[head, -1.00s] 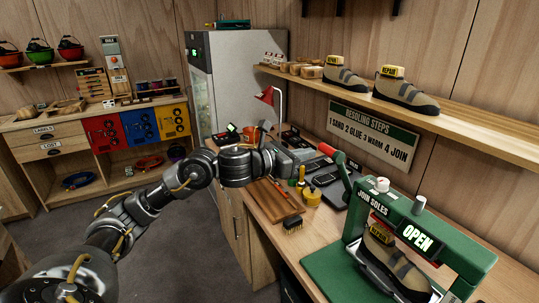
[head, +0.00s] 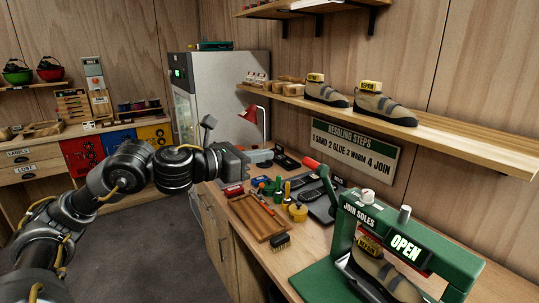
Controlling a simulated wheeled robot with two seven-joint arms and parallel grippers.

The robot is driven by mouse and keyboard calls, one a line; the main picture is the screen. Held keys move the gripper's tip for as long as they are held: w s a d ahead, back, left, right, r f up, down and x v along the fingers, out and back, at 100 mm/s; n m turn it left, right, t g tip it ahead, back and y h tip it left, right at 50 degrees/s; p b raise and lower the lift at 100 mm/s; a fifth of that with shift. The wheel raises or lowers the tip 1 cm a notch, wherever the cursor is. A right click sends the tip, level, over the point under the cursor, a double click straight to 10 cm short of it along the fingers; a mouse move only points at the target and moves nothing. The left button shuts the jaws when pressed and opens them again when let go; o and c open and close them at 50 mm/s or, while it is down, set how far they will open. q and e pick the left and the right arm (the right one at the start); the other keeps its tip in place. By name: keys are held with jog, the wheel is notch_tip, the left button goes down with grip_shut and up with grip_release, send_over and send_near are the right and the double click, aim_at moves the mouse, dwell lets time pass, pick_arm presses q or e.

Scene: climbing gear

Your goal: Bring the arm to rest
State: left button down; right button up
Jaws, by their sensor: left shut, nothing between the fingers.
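My left arm comes in from the left, and its gripper (head: 236,160) hangs above the left edge of the workbench (head: 225,216). The gripper is shut and empty, just behind the wooden tray (head: 258,218) and apart from it. The green sole press (head: 447,245) stands at the front right of the bench with its sign reading OPEN. A shoe with a yellow REPAIR tag (head: 372,262) sits in the press. My right gripper is not in view.
A red lamp (head: 250,116), small bottles and a yellow pot (head: 298,212) stand on the bench. A brush (head: 281,242) lies near its left edge. Two tagged shoes stand on the wall shelf (head: 430,137). The floor (head: 150,245) left of the bench is clear.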

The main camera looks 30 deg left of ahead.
pick_arm(q)
jog(key=s+d+f+n+g+y, duration=0.1)
jog(key=s+d+f+n+y, duration=0.15)
jog(key=f+n, duration=0.95)
jog(key=s+d+f+n+y, duration=0.1)
jog(key=d+f+n+y, duration=0.2)
jog(key=f+n, duration=0.9)
jog(key=s+d+f+n+g+y, duration=0.2)
jog(key=s+f+n+g, duration=1.15)
jog(key=s+f, duration=1.15)
jog(key=s+f+n+t, duration=0.2)
jog(key=s+f, duration=0.1)
jog(key=f, duration=2.2)
jog(key=s+a+f+g, duration=0.1)
jog(key=s+a+f, duration=0.2)
jog(key=s+f, duration=1.1)
jog(key=shift+s+a+f+g, duration=0.2)
jog(key=shift+s+g, duration=0.15)
jog(key=shift+s, duration=0.65)
